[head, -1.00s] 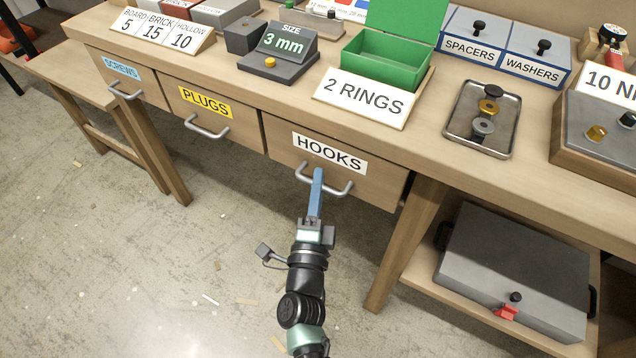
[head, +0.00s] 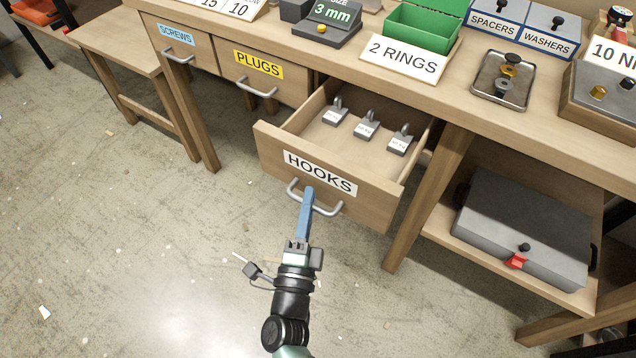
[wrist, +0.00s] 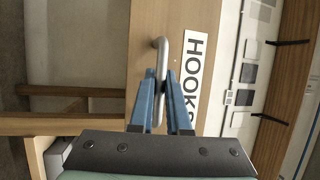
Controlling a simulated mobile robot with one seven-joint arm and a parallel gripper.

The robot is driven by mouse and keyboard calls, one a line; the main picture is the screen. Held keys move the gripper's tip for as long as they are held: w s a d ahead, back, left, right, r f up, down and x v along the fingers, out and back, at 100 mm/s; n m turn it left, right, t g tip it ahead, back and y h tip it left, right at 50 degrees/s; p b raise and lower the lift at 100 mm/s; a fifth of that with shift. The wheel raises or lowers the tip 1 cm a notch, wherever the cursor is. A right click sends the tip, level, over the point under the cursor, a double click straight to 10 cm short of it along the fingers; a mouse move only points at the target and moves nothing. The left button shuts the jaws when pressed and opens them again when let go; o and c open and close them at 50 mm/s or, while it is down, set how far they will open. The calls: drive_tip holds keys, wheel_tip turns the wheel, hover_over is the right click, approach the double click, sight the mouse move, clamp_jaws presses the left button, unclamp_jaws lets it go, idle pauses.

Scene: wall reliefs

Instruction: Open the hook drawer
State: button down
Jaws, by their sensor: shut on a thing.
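The hook drawer (head: 372,196), with a white HOOKS label, is pulled well out of the bench in the head view. Inside it lie 3 grey hook pieces on small blocks, one of them in the middle (head: 366,128). My gripper (head: 308,196) is shut on the drawer's grey bar handle (head: 328,211). In the wrist view, the blue fingers (wrist: 160,88) close around the handle (wrist: 163,60), beside the HOOKS label. The fingertips partly hide the handle's middle.
The shut PLUGS drawer (head: 262,75) and SCREWS drawer (head: 178,48) are to the left. A bench leg (head: 428,195) and a grey case (head: 525,228) on a low shelf stand to the right. Open floor lies in front and left.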

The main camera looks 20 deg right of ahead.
drive_tip(key=shift+s+a+p, duration=0.4)
drive_tip(key=shift+s+a, duration=0.65)
drive_tip(key=shift+a, duration=0.25)
drive_tip(key=c, duration=1.2)
unclamp_jaws()
drive_tip(key=shift+o, duration=0.2)
drive_tip(key=v, duration=1.3)
drive_tip(key=shift+f, duration=0.15)
